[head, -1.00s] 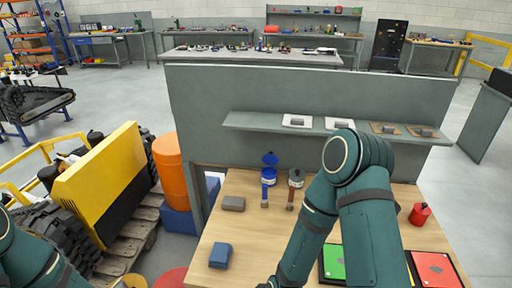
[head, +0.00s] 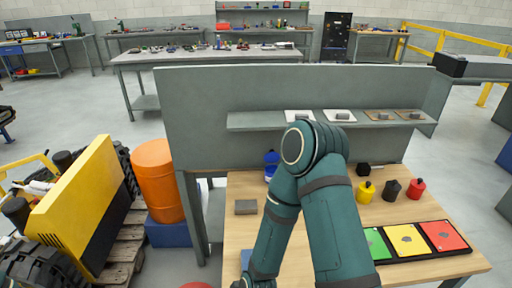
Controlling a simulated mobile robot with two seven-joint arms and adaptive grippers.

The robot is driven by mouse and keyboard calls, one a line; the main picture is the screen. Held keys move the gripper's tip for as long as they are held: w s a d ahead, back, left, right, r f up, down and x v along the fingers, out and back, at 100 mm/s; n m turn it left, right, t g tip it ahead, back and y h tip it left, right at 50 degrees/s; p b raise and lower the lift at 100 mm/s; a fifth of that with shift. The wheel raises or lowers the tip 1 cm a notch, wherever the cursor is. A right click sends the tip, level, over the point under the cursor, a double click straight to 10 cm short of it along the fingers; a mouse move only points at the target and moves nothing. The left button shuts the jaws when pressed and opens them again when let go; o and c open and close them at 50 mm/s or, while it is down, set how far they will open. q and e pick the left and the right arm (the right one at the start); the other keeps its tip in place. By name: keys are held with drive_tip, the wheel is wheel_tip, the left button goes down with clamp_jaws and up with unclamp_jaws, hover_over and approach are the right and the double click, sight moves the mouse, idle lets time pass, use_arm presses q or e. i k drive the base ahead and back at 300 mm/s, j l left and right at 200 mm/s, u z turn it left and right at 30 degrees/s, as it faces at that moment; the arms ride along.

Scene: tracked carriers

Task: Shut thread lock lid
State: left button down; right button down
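A blue container (head: 271,158), which may be the thread lock, stands at the back of the wooden workbench (head: 400,212). My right arm covers part of it, and I cannot tell how its lid stands now. My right arm bends up over the bench in the middle of the head view, and its lower end runs out at the bottom edge. Its gripper is out of the picture. My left arm and gripper are out of view too.
Yellow (head: 365,192), dark (head: 390,190) and red (head: 416,189) small containers stand at the right, behind a tray (head: 449,250) with green, yellow and red squares. A grey block (head: 245,207) lies left. A grey shelf (head: 260,121) spans the back panel. An orange drum (head: 158,180) stands beside the bench.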

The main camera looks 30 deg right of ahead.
sight(273, 157)
drive_tip(key=i+j, duration=0.15)
drive_tip(key=j, duration=0.25)
drive_tip(key=i+j+z, duration=0.1)
drive_tip(key=j, duration=0.25)
drive_tip(key=i+j, duration=0.15)
drive_tip(key=j, duration=0.25)
drive_tip(key=i+j+z, duration=0.1)
drive_tip(key=j, duration=0.25)
drive_tip(key=i+l, duration=0.1)
drive_tip(key=l, duration=0.15)
drive_tip(key=i+l, duration=0.1)
drive_tip(key=l, duration=0.15)
